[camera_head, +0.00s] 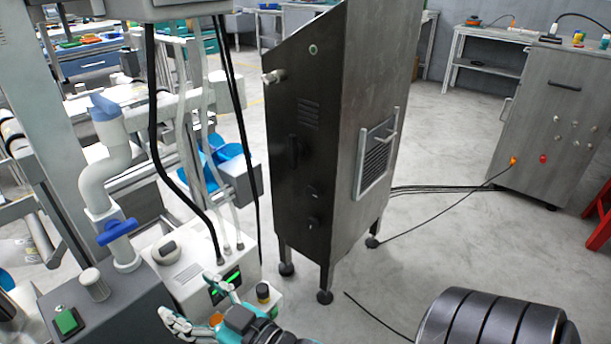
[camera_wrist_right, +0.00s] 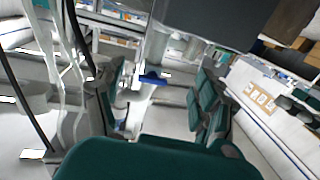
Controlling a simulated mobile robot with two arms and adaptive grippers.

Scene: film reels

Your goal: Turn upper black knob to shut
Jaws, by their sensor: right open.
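Two small black knobs sit one above the other on the dark front of a tall metal cabinet (camera_head: 330,130): the upper black knob (camera_head: 311,191) and the lower black knob (camera_head: 313,222). I cannot tell their turn position. My right gripper (camera_head: 188,295) is at the bottom of the head view, with teal and pale fingers spread open and empty. It is left of and nearer than the cabinet, by a white box with green displays (camera_head: 224,287), apart from the knobs. In the right wrist view its teal fingers (camera_wrist_right: 160,95) are apart. My left gripper is not seen.
Another black-topped knob (camera_head: 263,293) is on the white box. White piping with blue handles (camera_head: 117,231) stands at the left. Black hoses hang in front. A dark ribbed cylinder (camera_head: 490,322) is at the bottom right. Open floor (camera_head: 440,235) lies right of the cabinet, crossed by cables.

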